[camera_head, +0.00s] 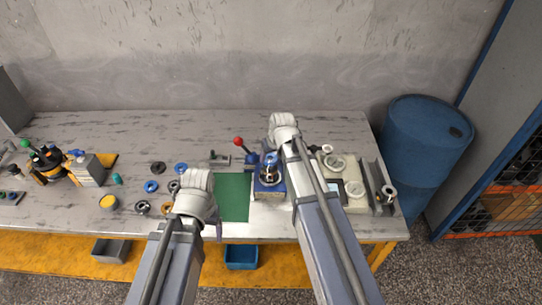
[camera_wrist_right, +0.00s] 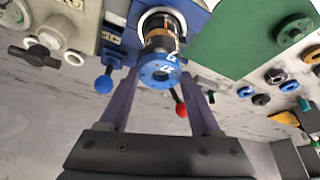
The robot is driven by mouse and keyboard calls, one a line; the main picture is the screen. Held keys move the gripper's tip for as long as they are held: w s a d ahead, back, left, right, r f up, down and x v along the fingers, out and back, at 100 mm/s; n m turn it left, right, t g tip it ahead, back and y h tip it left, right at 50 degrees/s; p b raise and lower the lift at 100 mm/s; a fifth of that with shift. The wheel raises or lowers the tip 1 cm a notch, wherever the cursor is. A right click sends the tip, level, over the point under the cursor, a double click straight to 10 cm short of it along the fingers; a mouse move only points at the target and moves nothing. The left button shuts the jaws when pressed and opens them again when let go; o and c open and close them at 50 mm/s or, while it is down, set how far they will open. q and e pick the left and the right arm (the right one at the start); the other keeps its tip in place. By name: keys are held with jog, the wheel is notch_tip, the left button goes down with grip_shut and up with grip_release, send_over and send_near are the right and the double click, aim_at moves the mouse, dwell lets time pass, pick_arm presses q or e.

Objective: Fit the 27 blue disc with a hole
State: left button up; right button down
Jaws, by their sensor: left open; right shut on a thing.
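The blue disc with a hole (camera_wrist_right: 160,72) is between my right gripper's fingertips (camera_wrist_right: 160,78) in the right wrist view, with white marks on its face. My right gripper is shut on it. The disc sits in line with the motor's stacked parts (camera_wrist_right: 158,38), at their end; I cannot tell if it touches them. In the head view the disc (camera_head: 270,158) shows above the blue fixture (camera_head: 268,190), partly hidden by my right arm. My left gripper (camera_head: 217,230) is over the table, left of the green mat (camera_head: 234,197), open; its fingers are mostly hidden.
Several rings and discs lie left of the mat, including a blue ring (camera_head: 151,186) and another blue ring (camera_head: 181,167). A red-knobbed lever (camera_head: 238,141) rises behind the mat. A pale fixture (camera_head: 355,190) stands at right. A blue drum (camera_head: 427,145) is beyond the table.

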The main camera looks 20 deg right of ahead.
jog(key=shift+f+b, duration=0.55)
dwell(2.5)
grip_release()
dwell(0.4)
jog(key=shift+r, duration=0.1)
jog(key=shift+r+p, duration=2.35)
jog(key=shift+p, duration=0.1)
